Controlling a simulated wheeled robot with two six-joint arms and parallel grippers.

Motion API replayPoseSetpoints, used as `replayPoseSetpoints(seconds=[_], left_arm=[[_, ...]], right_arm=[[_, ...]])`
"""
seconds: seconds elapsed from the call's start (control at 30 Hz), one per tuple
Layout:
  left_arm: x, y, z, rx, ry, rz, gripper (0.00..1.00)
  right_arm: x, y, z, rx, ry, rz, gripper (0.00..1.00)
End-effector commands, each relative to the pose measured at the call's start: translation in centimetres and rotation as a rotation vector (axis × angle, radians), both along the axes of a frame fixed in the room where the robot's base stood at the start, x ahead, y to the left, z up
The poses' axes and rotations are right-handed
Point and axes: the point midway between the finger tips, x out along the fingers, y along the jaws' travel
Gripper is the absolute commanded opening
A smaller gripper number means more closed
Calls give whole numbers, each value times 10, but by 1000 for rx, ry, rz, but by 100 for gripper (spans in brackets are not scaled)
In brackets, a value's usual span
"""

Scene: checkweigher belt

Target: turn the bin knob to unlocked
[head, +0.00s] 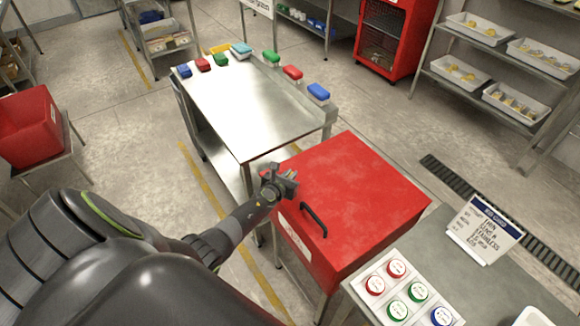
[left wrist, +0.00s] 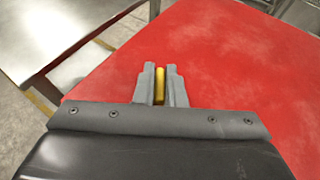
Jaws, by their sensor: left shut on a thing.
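My left gripper (head: 284,182) is at the bin's upper left front edge. In the left wrist view its two fingers (left wrist: 160,88) are shut on a narrow yellow piece, the knob (left wrist: 160,86), with the red lid (left wrist: 235,75) around and behind it. The fingers hide most of the knob, and I cannot tell which way it points. My right gripper is not in view.
A steel table (head: 250,110) with several coloured blocks along its edges stands behind the bin. A grey counter (head: 500,285) with a sign (head: 484,230) and a panel of coloured buttons (head: 405,293) is at the right. A red tub (head: 28,128) stands far left.

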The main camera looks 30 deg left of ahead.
Motion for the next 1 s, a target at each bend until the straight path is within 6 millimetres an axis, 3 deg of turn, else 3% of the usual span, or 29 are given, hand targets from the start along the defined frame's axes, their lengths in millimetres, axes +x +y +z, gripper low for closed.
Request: replayPoseSetpoints(seconds=[0.03,0.23,0.6,1.0], left_arm=[[1,-2,6,-4,0,45,0],[1,-2,2,-3,-1,223,0],[1,0,0,0,-4,453,0],[1,0,1,1,-1,528,0]], right_arm=[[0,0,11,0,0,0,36],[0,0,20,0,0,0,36],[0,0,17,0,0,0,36],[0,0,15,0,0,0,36]])
